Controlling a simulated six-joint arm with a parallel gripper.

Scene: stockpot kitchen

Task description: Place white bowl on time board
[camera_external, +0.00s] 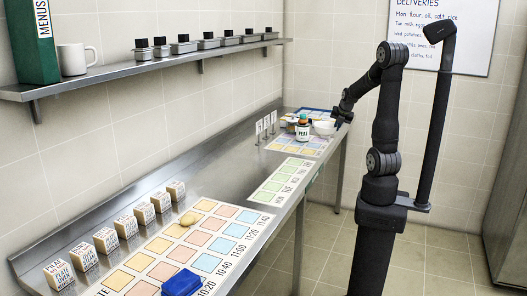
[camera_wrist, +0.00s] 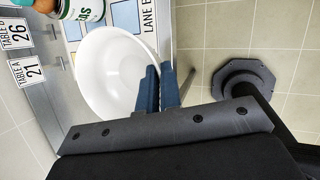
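The white bowl (camera_external: 323,128) is upright at the far end of the steel counter, by the lane board; it also shows in the wrist view (camera_wrist: 108,72). My gripper (camera_external: 342,121) is at the bowl's right side. In the wrist view its two blue fingers (camera_wrist: 160,80) are close together at the bowl's right rim, one over the inside and one outside, so it looks shut on the rim. The bowl looks empty. The time board (camera_external: 207,262), with coloured squares and printed times, lies at the near end of the counter.
A labelled bottle (camera_external: 303,131) stands just left of the bowl. Small table signs (camera_external: 266,126) stand behind it. A green board (camera_external: 283,178) lies mid-counter. Several labelled boxes (camera_external: 126,226) line the wall side.

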